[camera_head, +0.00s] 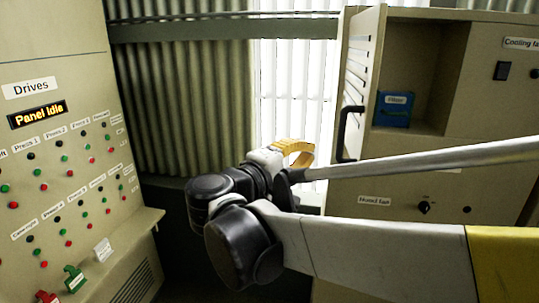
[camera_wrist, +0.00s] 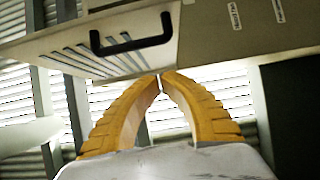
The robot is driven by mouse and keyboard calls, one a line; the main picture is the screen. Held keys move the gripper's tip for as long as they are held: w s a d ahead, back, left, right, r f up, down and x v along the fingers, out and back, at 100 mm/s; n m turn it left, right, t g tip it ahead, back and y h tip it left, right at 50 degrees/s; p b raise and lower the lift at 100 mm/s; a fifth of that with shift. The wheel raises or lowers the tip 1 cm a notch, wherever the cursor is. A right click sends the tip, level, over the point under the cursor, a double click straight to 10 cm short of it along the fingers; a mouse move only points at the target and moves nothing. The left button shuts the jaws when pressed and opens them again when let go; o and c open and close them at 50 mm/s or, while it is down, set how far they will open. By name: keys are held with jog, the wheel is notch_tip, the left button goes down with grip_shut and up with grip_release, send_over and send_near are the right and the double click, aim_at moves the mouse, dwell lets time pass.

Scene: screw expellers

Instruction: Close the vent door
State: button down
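The vent door (camera_head: 363,75) is a beige panel with slanted slots. It stands swung open at the left side of an open compartment (camera_head: 418,60) in the beige cabinet. Its black bar handle (camera_head: 342,132) is on its outer face. In the wrist view the slotted door (camera_wrist: 62,50) and handle (camera_wrist: 132,44) are above my gripper (camera_wrist: 160,76). In the head view my gripper (camera_head: 298,152) is left of the door, near the handle's lower end.
A blue box labelled Filter (camera_head: 393,110) sits in the compartment. Knobs and a switch (camera_head: 502,70) are on the cabinet front. A Drives control panel (camera_head: 60,130) with buttons stands at left. Behind are corrugated walls and a bright slatted window (camera_head: 290,80). My arm crosses before the cabinet.

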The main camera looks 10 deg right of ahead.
jog(key=d+p, duration=0.1)
jog(key=d, duration=0.3)
jog(key=shift+d, duration=0.1)
jog(key=shift+s+d, duration=0.1)
jog(key=shift+s, duration=0.05)
